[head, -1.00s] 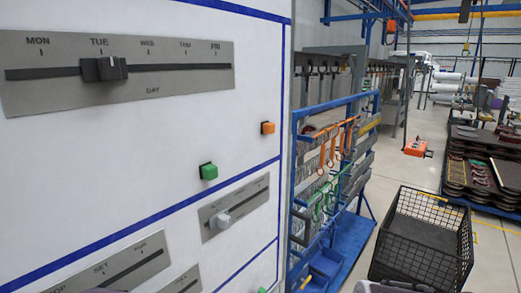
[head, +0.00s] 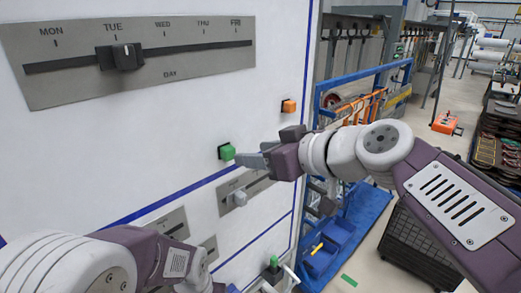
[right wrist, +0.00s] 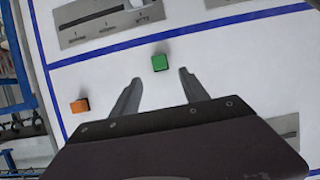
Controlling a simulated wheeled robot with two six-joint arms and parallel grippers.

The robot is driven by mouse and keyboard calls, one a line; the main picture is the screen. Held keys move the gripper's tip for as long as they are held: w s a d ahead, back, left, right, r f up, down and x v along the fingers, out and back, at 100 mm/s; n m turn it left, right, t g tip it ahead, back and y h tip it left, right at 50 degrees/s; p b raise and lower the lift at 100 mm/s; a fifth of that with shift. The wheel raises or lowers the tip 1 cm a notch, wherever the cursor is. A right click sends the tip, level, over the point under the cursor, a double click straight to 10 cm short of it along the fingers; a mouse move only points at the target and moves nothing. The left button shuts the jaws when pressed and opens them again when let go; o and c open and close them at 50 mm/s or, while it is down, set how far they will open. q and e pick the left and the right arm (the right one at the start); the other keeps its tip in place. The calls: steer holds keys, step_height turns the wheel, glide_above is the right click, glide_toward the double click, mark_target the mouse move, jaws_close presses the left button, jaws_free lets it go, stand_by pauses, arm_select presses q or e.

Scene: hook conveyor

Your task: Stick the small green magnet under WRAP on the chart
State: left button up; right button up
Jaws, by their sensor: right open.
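A green block (head: 226,152), which looks like the small green magnet, sits on the white chart (head: 130,150), left of and below an orange block (head: 288,106). My right gripper (head: 245,160) is open and empty just right of the green block. In the right wrist view, the green block (right wrist: 159,62) shows ahead of the spread fingertips (right wrist: 160,75), roughly midway between their lines and apart from them. Another small green piece (head: 273,262) shows low on the chart. The WRAP label is not readable. My left arm enters at the bottom left, its fingers out of sight.
A DAY slider plate (head: 180,75) is at the chart's upper left, its dark knob at TUE. A smaller slider plate (head: 228,200) with a pale knob lies below the green block. A blue rack (head: 360,220) and a black crate (head: 410,245) stand to the right.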

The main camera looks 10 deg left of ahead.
mark_target(231, 154)
steer(key=p+x, duration=0.3)
steer(key=x, duration=0.6)
steer(key=shift+d+f, duration=0.1)
steer(key=shift+d, duration=0.1)
steer(key=shift+c, duration=1)
jaws_close()
steer(key=c, duration=0.6)
jaws_free()
jaws_close()
steer(key=shift+s, duration=0.1)
